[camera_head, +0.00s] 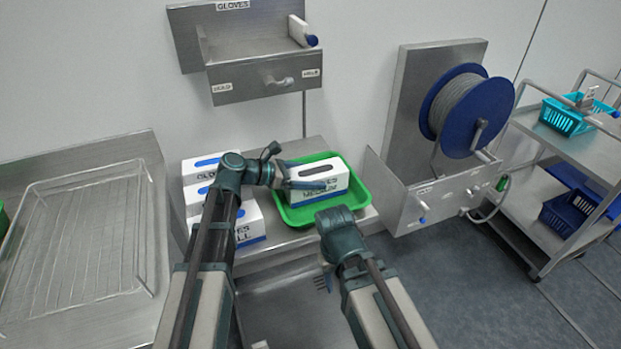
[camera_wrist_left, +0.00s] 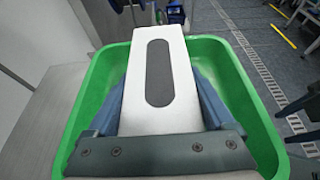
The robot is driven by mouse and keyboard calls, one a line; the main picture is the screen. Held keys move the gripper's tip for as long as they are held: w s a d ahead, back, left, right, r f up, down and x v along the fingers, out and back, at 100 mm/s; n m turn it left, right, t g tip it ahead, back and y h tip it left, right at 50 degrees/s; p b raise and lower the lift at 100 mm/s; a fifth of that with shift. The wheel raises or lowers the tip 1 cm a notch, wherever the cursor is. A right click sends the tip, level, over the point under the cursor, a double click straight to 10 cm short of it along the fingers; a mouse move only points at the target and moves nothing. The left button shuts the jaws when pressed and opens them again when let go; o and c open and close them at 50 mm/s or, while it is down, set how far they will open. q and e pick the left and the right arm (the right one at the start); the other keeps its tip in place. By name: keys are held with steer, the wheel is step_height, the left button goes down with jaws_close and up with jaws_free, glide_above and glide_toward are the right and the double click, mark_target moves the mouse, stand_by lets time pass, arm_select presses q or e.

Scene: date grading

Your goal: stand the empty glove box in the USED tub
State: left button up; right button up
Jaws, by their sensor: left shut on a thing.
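The white glove box (camera_head: 320,181) has blue-grey lettering on its side and a dark, empty-looking oval slot on top. It also shows large in the left wrist view (camera_wrist_left: 185,72), slot facing up. My left gripper (camera_head: 298,183) is shut on it, with one finger along each long side. The box is upright over or inside the green tub (camera_head: 365,198), within its rim; the tub also fills the left wrist view (camera_wrist_left: 240,88). I cannot tell whether its base touches the tub floor. No USED label is readable. My right gripper (camera_head: 323,282) hangs low in front of the tub, apart from it.
Glove boxes with blue slots (camera_head: 247,222) are stacked left of the tub. A steel GLOVES dispenser (camera_head: 245,80) hangs above. A blue cable reel (camera_head: 470,108) stands right, a wire rack (camera_head: 85,240) left, and a cart (camera_head: 565,140) far right.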

arm_select(q)
steer(key=shift+f, duration=0.15)
steer(key=o, duration=1.1)
steer(key=shift+r, duration=0.2)
steer(key=shift+s+a+r+p, duration=0.1)
steer(key=shift+a+r+p, duration=0.1)
steer(key=shift+a+p, duration=0.1)
steer(key=p+v, duration=0.4)
steer(key=v, duration=0.6)
steer(key=shift+r, duration=0.1)
steer(key=shift+s+a+r, duration=0.1)
steer(key=shift+s+a, duration=0.05)
steer(key=shift+a, duration=0.4)
